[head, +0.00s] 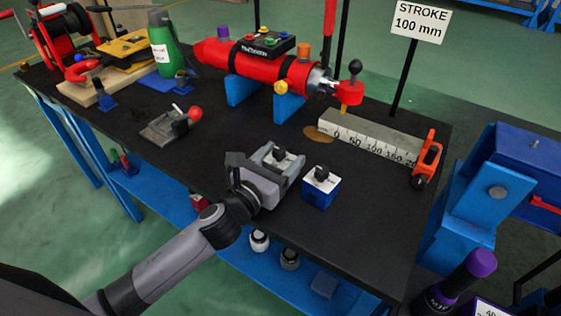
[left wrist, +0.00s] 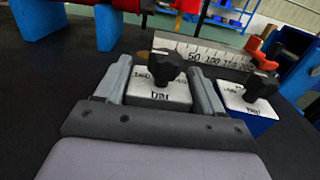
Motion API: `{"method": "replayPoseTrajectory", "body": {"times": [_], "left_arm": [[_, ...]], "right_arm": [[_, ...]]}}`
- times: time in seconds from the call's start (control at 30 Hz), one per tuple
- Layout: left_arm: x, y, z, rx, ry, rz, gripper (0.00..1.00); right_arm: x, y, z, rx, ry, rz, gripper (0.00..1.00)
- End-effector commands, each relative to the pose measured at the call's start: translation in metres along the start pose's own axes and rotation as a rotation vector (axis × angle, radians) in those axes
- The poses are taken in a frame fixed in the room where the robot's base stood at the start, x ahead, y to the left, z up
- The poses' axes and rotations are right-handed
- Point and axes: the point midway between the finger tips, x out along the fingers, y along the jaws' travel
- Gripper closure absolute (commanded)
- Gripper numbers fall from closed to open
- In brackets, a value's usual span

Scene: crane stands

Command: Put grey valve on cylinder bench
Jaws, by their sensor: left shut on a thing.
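The grey valve, a small block with a pale top plate and a black knob, sits between the fingers of my left gripper (head: 279,163) over the black-topped cylinder bench (head: 225,165). In the left wrist view the grey valve (left wrist: 160,92) is upright, with a finger against each side. My left gripper is shut on it. The valve's underside is hidden, so I cannot tell whether it touches the bench top. My right gripper is not in view.
A blue valve (head: 320,190) stands close to the right of my left gripper. A red cylinder (head: 255,65) on blue supports lies behind, with a scale block (head: 370,137) to its right. A red-knobbed tool (head: 170,125) lies to the left. The bench's front edge is near.

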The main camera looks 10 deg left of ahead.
Motion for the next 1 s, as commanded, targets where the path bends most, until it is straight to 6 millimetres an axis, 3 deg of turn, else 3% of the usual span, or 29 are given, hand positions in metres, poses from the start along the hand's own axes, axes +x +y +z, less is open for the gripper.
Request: {"method": "replayPoseTrajectory", "body": {"times": [0.33, 0.37, 0.43, 0.83, 1.0], "left_arm": [[0.001, 0.000, 0.001, 0.001, -0.008, -0.002, 1.00], [0.000, 0.000, -0.003, 0.000, 0.000, 0.000, 0.29], [0.000, 0.000, -0.002, 0.000, 0.000, 0.000, 0.06], [-0.001, 0.000, 0.002, 0.001, 0.000, 0.000, 0.06], [-0.023, 0.000, -0.001, 0.001, 0.002, -0.001, 0.06]], "right_arm": [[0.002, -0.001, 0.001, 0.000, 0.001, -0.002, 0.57], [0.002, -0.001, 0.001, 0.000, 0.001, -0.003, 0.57], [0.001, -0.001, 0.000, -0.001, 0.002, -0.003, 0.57], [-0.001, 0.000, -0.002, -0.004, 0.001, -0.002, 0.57], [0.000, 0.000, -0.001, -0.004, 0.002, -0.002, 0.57]]}}
